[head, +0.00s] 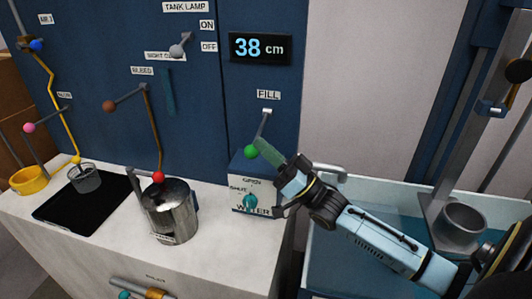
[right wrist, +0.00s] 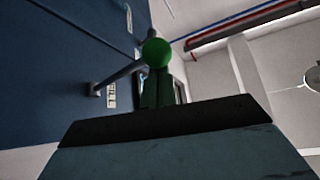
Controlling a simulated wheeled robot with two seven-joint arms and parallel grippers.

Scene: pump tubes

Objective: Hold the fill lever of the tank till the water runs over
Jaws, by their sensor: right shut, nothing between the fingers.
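The fill lever (head: 264,126) hangs from its pivot under the FILL label on the blue panel, slanting down to a green ball knob (head: 251,152). My right gripper (head: 265,146) is shut and empty. Its green fingertips are right beside the knob; I cannot tell whether they touch it. In the right wrist view the knob (right wrist: 156,52) sits just past the shut fingers (right wrist: 160,90). The level display (head: 260,48) reads 38 cm. The tank (head: 390,190) appears to be the pale-rimmed basin at right; no overflow is visible. My left gripper is not in view.
A WATER valve box (head: 240,181) with a teal knob is below the lever. A metal pot (head: 170,222) and a black tray (head: 70,208) stand on the white counter to the left. Other levers with coloured knobs hang on the panel. A grey cup (head: 459,222) is at right.

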